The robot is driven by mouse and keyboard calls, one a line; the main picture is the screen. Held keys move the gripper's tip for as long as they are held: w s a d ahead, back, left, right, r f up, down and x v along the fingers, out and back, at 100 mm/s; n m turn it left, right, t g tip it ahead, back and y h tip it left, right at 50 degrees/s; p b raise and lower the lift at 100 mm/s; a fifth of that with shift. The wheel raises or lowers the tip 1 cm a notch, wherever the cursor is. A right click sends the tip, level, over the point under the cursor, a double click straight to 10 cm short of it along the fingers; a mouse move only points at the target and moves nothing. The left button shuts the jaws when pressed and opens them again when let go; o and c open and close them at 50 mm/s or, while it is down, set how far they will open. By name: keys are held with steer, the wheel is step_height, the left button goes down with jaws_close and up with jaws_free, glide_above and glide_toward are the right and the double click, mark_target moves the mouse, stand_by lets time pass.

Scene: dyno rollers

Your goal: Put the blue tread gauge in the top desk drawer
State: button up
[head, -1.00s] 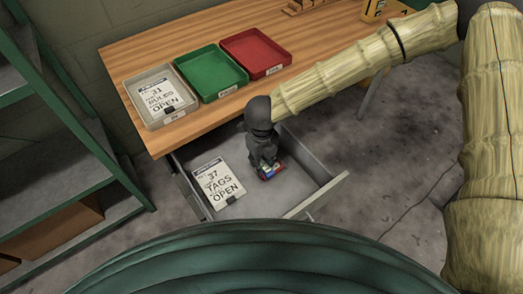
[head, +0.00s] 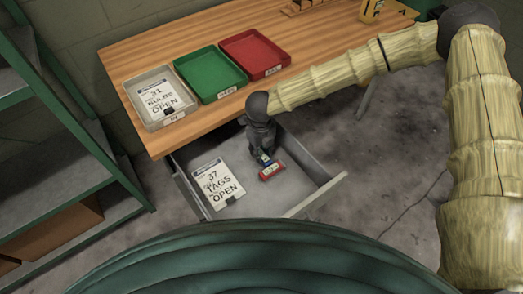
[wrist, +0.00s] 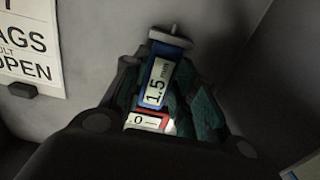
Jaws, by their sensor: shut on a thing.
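The blue tread gauge (wrist: 158,82), with a white "1.5 mm" label and a grey end, is between the fingers of my gripper (wrist: 165,92) in the wrist view. In the head view the blue gauge (head: 265,160) shows just below my gripper (head: 262,152), which is shut on it. Both are within the open desk drawer (head: 308,186); the exact height above its floor is hard to tell. A red gauge (head: 271,172) is in the drawer beside the blue one. In the wrist view the red gauge (wrist: 148,121) is partly hidden by my gripper.
A white "37 TAGS OPEN" card (head: 217,184) lies in the left part of the drawer. On the desk (head: 285,98) stand a grey tray (head: 179,119) with a card, an empty green tray (head: 212,73) and an empty red tray (head: 256,54). Green shelving (head: 75,115) is at left.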

mark_target(261, 154)
steer(key=o, duration=1)
steer(key=shift+o, duration=0.2)
steer(key=shift+r, duration=0.15)
step_height(261, 154, up, 12)
